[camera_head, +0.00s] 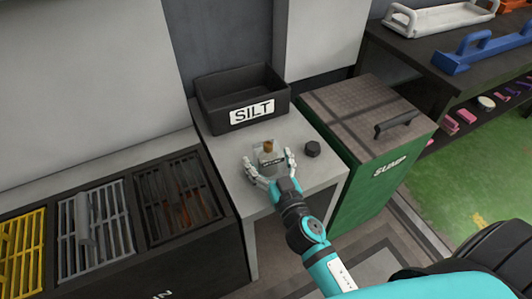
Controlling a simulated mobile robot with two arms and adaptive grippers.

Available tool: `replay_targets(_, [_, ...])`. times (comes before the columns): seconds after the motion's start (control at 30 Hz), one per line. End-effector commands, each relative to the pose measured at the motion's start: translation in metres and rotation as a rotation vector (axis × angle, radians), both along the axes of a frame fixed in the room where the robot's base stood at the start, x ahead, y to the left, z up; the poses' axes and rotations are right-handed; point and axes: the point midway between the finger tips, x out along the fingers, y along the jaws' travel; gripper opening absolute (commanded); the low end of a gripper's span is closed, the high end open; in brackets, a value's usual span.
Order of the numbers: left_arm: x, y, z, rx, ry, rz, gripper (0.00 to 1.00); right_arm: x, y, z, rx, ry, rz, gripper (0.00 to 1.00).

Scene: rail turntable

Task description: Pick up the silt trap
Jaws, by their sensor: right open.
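The silt trap looks to be the small clear jar (266,160) with a brown top and a dark label, upright on the grey table (225,166). My right gripper (270,168) is open, its two fingers on either side of the jar's lower part. I cannot tell whether the fingers touch it. My left gripper is not in view.
A black bin (243,98) labelled SILT stands at the back of the table. A small dark knob-like piece (312,149) lies right of the jar. A green SUMP cabinet (385,172) with a handled lid stands at right; a grated unit (85,232) stands at left.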

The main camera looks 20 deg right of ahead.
Motion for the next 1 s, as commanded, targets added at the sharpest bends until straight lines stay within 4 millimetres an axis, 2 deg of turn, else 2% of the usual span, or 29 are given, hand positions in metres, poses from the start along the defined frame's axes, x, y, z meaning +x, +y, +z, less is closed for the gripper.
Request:
replay_targets(0.1, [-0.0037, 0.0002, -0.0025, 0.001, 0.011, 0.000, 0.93, 0.0002, 0.0000, 0.0001, 0.000, 0.000, 0.000, 0.87])
replay_targets(0.63, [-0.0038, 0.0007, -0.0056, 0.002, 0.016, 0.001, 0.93, 0.0003, -0.0002, 0.0000, -0.001, 0.000, 0.000, 0.18])
replay_targets(1.0, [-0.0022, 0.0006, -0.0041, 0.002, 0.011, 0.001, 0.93, 0.0009, -0.0003, 0.0023, -0.001, -0.003, 0.001, 0.16])
